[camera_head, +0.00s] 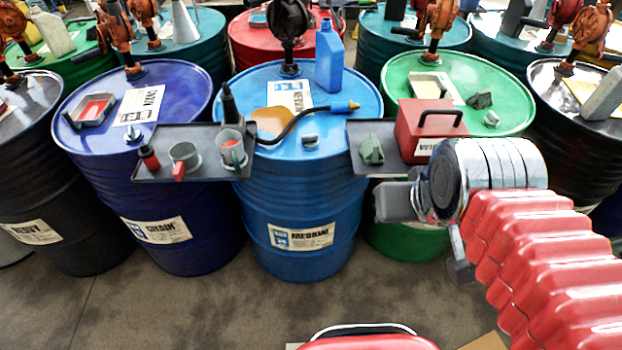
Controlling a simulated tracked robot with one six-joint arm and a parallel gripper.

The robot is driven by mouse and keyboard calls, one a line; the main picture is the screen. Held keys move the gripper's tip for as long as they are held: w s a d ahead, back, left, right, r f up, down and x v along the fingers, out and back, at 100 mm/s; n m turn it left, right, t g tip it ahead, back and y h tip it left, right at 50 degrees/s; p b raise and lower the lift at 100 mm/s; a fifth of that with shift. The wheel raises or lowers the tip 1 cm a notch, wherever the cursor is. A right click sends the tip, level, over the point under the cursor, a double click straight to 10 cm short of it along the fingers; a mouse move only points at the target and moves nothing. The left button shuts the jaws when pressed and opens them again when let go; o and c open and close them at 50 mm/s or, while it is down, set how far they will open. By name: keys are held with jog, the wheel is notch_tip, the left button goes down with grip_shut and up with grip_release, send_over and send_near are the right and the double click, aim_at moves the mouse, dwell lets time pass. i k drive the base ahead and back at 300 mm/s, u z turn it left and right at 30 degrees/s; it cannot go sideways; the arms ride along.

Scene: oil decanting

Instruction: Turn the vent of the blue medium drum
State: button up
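The blue medium drum (305,205) stands upright in the middle of the front row, with a white "MEDIUM" label. A small silver fitting that looks like the vent (309,141) sits near the front of its lid, with its top turned up; its exact turn is too small to tell. My gripper (428,238) is right of the drum, in front of the green drum and nearer to me. Its two grey fingers appear apart, with nothing seen between them. It is clear of the vent.
A left tray (150,172) holds cups; a right tray (364,134) holds a red box (428,128). The floor in front is mostly clear.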

aim_at(312, 140)
jog(key=u, duration=0.05)
jog(key=i, duration=1)
jog(key=u, duration=0.55)
